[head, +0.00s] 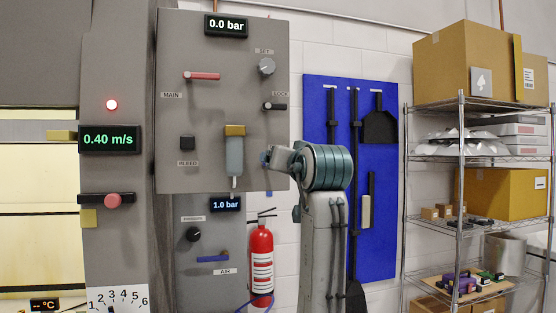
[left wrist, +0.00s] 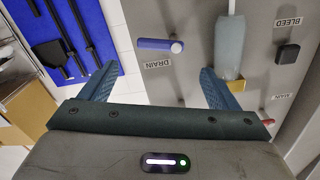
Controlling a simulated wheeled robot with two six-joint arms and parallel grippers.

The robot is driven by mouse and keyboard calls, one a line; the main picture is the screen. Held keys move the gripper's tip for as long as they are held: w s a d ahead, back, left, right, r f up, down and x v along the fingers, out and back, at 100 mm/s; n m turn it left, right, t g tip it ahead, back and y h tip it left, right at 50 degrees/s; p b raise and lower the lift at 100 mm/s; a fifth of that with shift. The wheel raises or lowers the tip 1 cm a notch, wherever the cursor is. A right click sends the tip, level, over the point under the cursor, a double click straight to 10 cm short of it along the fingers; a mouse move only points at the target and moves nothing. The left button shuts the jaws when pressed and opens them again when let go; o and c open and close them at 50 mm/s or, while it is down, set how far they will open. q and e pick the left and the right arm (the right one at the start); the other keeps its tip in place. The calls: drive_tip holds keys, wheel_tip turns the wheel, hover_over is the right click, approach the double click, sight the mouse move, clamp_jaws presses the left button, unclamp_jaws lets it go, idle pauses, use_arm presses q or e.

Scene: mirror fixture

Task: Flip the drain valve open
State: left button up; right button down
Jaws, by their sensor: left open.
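The drain valve has a blue bar handle (left wrist: 155,44) lying level, with a round pale cap at one end. Its DRAIN label is beside it on the grey panel (left wrist: 195,20), upside down in the left wrist view. My left gripper (left wrist: 157,72) is open, with one blue finger on each side of the handle's line. The handle lies beyond the fingertips, and I see no contact. In the head view my left gripper (head: 278,158) is at the panel's right edge and covers most of the drain valve area. My right gripper is not in view.
A bottle-like grey cylinder (head: 235,155) hangs close left of my gripper. The MAIN red handle (head: 202,76), LOCK handle (head: 274,106) and BLEED knob (head: 187,142) share the panel. Below stands a fire extinguisher (head: 261,262). A blue tool board (head: 385,190) and wire shelf (head: 460,160) are right.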

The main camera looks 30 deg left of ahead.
use_arm(q)
drive_tip(key=p+x, duration=0.3)
drive_tip(key=x, duration=0.5)
drive_tip(key=shift+w+a, duration=0.2)
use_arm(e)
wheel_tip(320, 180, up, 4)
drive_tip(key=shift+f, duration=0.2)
use_arm(q)
drive_tip(key=shift+f, duration=0.1)
